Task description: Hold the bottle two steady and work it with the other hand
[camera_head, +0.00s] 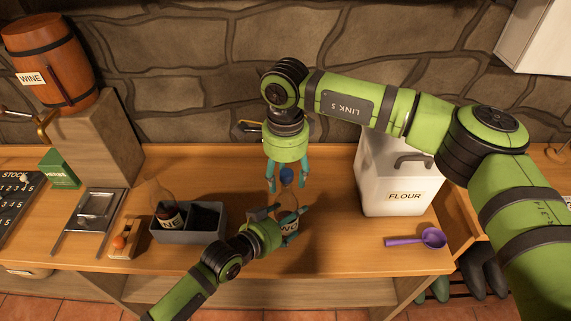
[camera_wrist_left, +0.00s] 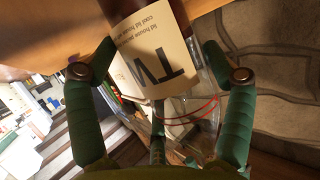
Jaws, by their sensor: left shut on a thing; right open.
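Bottle two (camera_head: 289,222) stands on the wooden counter with a blue cap (camera_head: 286,175) on top. Its pale label shows in part in the head view, and large in the left wrist view (camera_wrist_left: 155,65). My left gripper (camera_head: 288,226) is shut around the bottle's body from the front left and hides part of it. My right gripper (camera_head: 286,182) points down from above. It is open, with its fingers on either side of the blue cap. I cannot tell whether they touch it.
A grey divided box (camera_head: 188,237) at left holds another labelled bottle (camera_head: 168,213); its other compartment looks empty. A white flour bin (camera_head: 392,180) and purple scoop (camera_head: 418,240) are at right. A wine barrel (camera_head: 50,62) stands on a block (camera_head: 95,140) at far left.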

